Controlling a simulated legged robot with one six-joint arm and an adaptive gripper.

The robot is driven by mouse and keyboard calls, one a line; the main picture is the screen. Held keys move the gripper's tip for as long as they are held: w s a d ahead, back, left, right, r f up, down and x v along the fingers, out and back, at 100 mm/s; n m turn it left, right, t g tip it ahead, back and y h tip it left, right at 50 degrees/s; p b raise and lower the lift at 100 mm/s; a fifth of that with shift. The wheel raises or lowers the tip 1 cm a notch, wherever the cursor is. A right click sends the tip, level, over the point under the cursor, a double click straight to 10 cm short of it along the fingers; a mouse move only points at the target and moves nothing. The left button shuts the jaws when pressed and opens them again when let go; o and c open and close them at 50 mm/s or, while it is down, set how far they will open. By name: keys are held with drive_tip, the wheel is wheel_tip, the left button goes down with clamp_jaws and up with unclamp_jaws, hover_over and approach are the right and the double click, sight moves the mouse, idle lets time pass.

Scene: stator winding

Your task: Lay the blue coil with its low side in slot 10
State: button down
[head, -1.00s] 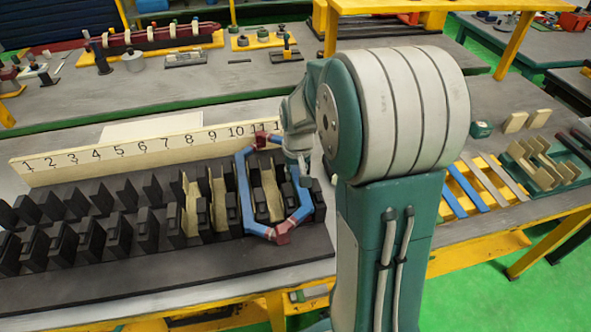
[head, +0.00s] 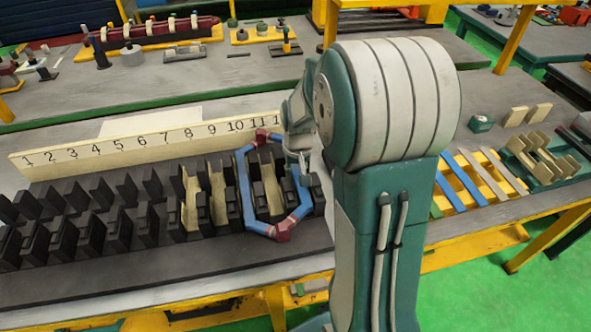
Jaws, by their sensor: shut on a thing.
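The blue coil (head: 245,192) is a six-sided blue loop with dark red end pieces at its back and front. Its left side lies along the slot line below number 10, between dark teeth. I cannot tell whether it is seated in the slot or just above it. Its right side (head: 303,190) runs over the teeth further right. My gripper (head: 301,163) is at the right side of the coil and shut on it; the fingers are small and partly hidden by my arm. The stator block (head: 150,262) is dark with rows of upright teeth.
A pale number board (head: 110,148) stands behind the teeth. Tan liners (head: 191,200) show in some slots, one of them inside the coil's loop. Blue and grey strips (head: 462,182) lie on a yellow rack at right, beside a tan fixture (head: 545,160).

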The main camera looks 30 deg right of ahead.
drive_tip(key=shift+s+f, duration=0.1)
drive_tip(key=shift+f, duration=0.05)
drive_tip(key=shift+c, duration=1.8)
unclamp_jaws()
drive_tip(key=shift+r, duration=0.95)
drive_tip(key=shift+r, duration=3.7)
drive_tip(key=shift+r, duration=0.4)
wheel_tip(320, 180, up, 11)
drive_tip(key=s, duration=0.1)
drive_tip(key=shift+a, duration=0.2)
drive_tip(key=shift+s, duration=0.15)
